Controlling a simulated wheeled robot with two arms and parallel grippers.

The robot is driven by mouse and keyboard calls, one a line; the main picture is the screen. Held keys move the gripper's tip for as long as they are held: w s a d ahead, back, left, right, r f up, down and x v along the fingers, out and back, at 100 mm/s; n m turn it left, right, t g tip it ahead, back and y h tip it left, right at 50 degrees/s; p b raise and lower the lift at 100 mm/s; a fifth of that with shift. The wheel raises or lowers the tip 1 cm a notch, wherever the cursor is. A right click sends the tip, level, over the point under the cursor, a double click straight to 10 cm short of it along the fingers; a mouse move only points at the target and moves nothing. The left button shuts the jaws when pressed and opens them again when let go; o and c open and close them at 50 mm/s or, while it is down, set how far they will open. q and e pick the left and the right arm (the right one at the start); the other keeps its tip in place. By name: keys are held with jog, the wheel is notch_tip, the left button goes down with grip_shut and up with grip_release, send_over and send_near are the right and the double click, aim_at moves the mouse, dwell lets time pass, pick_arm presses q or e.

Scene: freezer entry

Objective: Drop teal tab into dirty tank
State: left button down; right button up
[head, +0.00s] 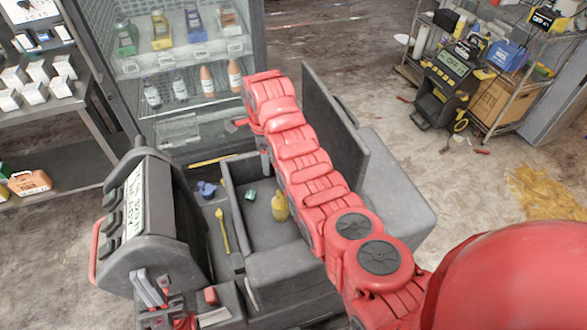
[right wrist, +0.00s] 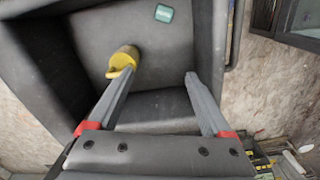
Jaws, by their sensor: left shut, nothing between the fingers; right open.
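The teal tab (head: 250,195) lies in the grey open bin (head: 236,178) of the cart in the head view. It also shows near the top edge of the right wrist view (right wrist: 164,13). My right gripper (right wrist: 163,68) is open and empty over the bin, with the tab beyond its fingertips. In the head view it is mostly hidden by my red right arm. My left gripper (head: 150,288) is shut and empty at the lower left, apart from the tab. I cannot tell which thing is the dirty tank.
A yellow bottle (head: 280,207) stands in the bin near my right arm; it shows by the left finger in the right wrist view (right wrist: 124,60). A yellow tool (head: 222,230) and a blue item (head: 207,189) lie left of the bin. A glass-fronted cabinet (head: 185,130) stands behind.

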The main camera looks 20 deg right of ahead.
notch_tip(320, 180, up, 14)
jog(key=p, duration=0.8)
jog(key=shift+p, duration=0.35)
